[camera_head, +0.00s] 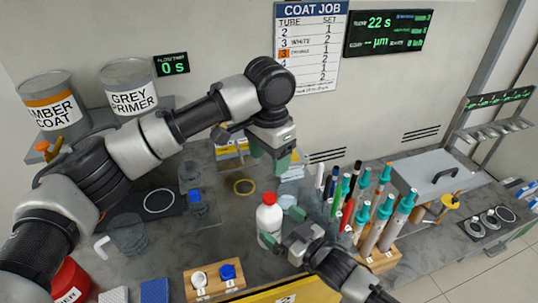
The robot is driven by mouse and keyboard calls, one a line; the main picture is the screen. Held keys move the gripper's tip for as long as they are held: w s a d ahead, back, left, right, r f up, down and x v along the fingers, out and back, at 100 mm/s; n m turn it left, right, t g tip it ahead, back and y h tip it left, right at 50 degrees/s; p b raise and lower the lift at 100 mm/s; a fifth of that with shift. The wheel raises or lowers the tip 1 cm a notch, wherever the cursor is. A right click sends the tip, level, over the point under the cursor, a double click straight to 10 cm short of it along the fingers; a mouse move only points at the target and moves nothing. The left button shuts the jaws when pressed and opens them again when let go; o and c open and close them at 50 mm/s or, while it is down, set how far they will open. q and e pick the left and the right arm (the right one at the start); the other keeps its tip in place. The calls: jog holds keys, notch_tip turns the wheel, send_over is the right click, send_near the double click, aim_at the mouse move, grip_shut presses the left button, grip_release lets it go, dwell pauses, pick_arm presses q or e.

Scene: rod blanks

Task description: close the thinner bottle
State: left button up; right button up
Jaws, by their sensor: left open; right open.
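A white bottle (265,224) stands upright on the dark bench near the middle, with a red cap (269,198) on its top. I cannot tell whether the cap is tight. My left gripper (269,160) is open, points down and is above and apart from the cap. My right gripper (283,227) is open, low at the bottle's right side. One of its fingers overlaps the lower part of the bottle in the picture; I cannot tell whether they touch.
A wooden block (213,289) with a white cap (199,279) and a blue cap (228,271) is in front. A rack of rods (380,262) stands close on the right. A red container (70,284) and a clear beaker (128,236) are at left.

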jog(key=v, duration=0.6)
jog(key=shift+s+d+b, duration=0.3)
jog(key=shift+b, duration=0.1)
